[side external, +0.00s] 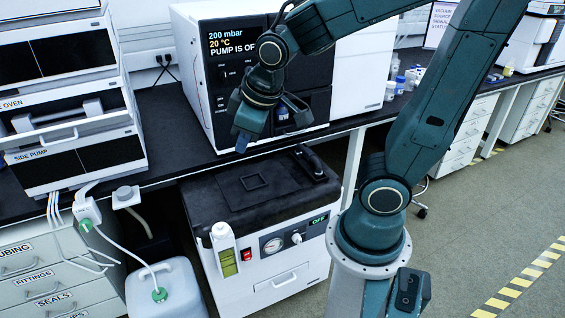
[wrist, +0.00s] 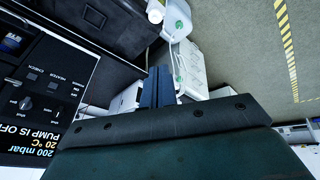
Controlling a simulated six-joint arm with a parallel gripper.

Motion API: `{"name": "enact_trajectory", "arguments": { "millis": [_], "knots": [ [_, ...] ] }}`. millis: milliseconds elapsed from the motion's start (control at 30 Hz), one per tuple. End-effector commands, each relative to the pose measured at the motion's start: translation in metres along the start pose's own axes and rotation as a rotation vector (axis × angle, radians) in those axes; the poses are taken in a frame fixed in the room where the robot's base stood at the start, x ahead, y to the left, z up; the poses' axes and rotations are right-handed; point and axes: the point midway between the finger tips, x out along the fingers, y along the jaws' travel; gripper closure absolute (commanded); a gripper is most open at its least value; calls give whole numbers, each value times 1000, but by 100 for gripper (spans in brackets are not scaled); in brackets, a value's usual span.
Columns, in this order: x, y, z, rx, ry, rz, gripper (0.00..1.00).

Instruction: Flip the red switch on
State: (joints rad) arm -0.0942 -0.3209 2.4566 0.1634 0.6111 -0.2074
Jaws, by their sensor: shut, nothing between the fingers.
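The red switch (side external: 247,254) is small and sits on the white front of the floor pump unit (side external: 285,290), between a green-filled bottle and a round gauge. A green display (side external: 318,219) on that front appears to read OFF. My gripper (side external: 241,143) is shut and empty, pointing down above the unit's black lid and well above the switch, apart from it. In the wrist view my shut fingers (wrist: 158,88) stand in the middle. The red switch cannot be made out in the wrist view.
The instrument (side external: 190,65) behind my gripper reads "200 mbar, 20 °C, PUMP IS OF", the rest covered by my arm. The bench edge (side external: 165,183) runs close by. A white jug (side external: 165,290) with tubing stands left of the unit. Floor is open at right.

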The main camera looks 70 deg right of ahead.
Motion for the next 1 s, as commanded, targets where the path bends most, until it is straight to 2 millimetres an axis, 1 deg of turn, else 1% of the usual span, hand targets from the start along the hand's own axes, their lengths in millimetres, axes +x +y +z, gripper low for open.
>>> {"name": "enact_trajectory", "arguments": {
  "millis": [33,300,467,767,1000],
  "knots": [
    [11,0,-4,-24,-16,9,100],
    [61,2,-19,-162,-71,67,100],
    [92,2,-24,-255,-103,104,100],
    [152,-2,-26,-454,-165,171,100],
    [199,-6,-20,-636,-215,220,100]
  ]
}}
